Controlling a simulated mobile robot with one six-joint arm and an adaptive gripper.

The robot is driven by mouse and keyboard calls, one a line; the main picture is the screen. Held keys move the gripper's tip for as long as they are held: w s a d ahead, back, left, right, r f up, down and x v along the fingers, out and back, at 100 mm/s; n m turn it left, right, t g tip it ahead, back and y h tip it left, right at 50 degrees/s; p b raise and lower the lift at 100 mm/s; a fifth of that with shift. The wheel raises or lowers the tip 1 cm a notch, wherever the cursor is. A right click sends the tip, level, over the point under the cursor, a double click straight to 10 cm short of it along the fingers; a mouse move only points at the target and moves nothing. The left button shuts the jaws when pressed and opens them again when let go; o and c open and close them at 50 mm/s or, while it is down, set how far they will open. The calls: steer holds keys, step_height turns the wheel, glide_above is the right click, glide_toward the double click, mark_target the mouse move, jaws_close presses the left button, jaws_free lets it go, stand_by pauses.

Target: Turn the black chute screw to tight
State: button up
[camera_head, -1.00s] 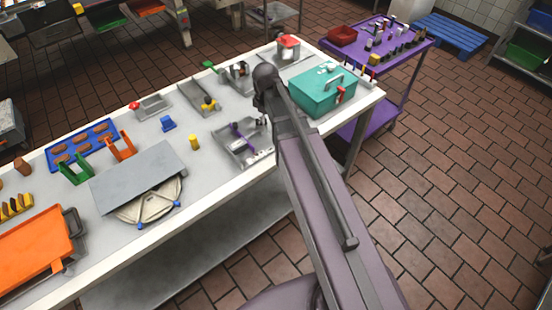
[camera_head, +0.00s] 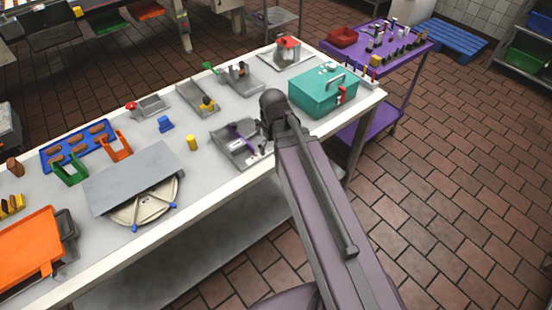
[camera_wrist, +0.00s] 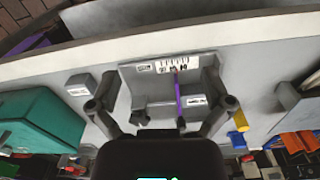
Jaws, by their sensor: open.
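I cannot pick out the black chute screw for certain. A grey metal fixture with a purple lever (camera_head: 242,134) stands near the table's front edge, beside my arm's end in the head view. In the wrist view, the fixture's back plate (camera_wrist: 140,80) has a printed scale, and the purple lever (camera_wrist: 178,98) points at it. A small dark round part (camera_wrist: 139,118) sits low left on the fixture; its identity is unclear. My gripper (camera_wrist: 162,105) is open and empty, its fingers spread to either side of the fixture. In the head view my arm hides the fingers.
A teal box (camera_head: 322,90) stands right of the fixture, and a yellow cylinder (camera_head: 192,142) left of it. A grey trough (camera_head: 198,98) with a yellow and black part lies behind. A grey slab over a round plate (camera_head: 150,205) and an orange tray (camera_head: 28,248) are farther left.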

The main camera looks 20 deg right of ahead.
steer(key=s+m, duration=0.1)
steer(key=s+f+m+b, duration=0.1)
steer(key=s, duration=0.1)
steer(key=shift+f+m, duration=0.2)
steer(key=shift+m, duration=0.1)
steer(key=shift+s, duration=0.1)
steer(key=shift+s, duration=0.15)
stand_by(0.3)
